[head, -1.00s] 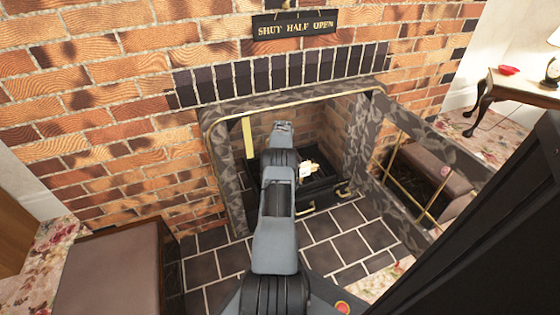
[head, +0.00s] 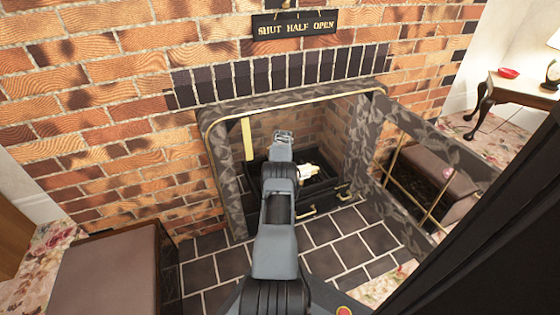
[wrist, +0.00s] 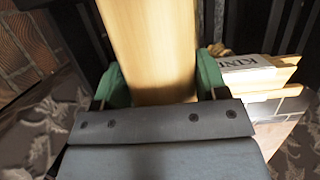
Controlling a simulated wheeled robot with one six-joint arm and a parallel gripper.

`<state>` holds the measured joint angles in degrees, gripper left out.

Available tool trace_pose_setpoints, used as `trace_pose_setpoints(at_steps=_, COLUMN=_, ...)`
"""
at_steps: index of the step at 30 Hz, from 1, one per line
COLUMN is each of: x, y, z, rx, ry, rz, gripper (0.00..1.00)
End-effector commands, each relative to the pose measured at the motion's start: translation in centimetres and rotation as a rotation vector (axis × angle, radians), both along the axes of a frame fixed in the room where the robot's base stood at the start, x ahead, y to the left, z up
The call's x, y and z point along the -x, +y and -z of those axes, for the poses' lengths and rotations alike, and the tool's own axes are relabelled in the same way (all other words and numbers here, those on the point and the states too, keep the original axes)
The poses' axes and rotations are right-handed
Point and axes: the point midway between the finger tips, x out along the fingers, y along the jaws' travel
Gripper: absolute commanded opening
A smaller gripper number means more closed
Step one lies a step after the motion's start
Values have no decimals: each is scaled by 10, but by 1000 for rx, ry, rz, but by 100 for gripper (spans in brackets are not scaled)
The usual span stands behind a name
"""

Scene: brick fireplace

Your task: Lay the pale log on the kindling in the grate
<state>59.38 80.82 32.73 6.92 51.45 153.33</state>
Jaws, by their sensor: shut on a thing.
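My gripper (wrist: 160,82) is shut on the pale log (wrist: 150,45), which lies between its green fingertips and runs away from the camera in the wrist view. The kindling (wrist: 290,68), pale sticks with a printed label, is right of the log in the wrist view. It also shows in the head view (head: 310,170), just right of my arm, in the dark grate (head: 322,187). I cannot tell how high the log is above it.
The stone surround (head: 225,170) frames the opening. A brown padded seat (head: 105,272) is at left, another (head: 432,168) at right beyond a stone-patterned rail (head: 425,125). The dark tiled hearth (head: 335,237) is clear.

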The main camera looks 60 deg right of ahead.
Motion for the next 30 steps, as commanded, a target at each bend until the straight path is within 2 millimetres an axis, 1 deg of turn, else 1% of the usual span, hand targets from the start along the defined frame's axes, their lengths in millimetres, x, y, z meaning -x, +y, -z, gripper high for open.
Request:
trace_pose_setpoints(at_steps=1, x=0, y=0, z=1, rx=2, ry=-1, rz=0, gripper=25)
trace_pose_setpoints(at_steps=2, x=0, y=0, z=1, rx=0, ry=0, rz=0, gripper=69)
trace_pose_setpoints(at_steps=9, x=0, y=0, z=1, rx=0, ry=0, rz=0, gripper=92)
trace_pose_setpoints(at_steps=16, x=0, y=0, z=0, rx=0, ry=0, rz=0, gripper=92)
trace_pose_setpoints(at_steps=18, x=0, y=0, z=-4, rx=1, ry=0, rz=0, gripper=92)
trace_pose_setpoints(at_steps=27, x=10, y=6, z=-50, rx=1, ry=-1, rz=-1, gripper=92)
trace_pose_setpoints(at_steps=30, x=13, y=8, z=-61, rx=0, ry=0, rz=0, gripper=92)
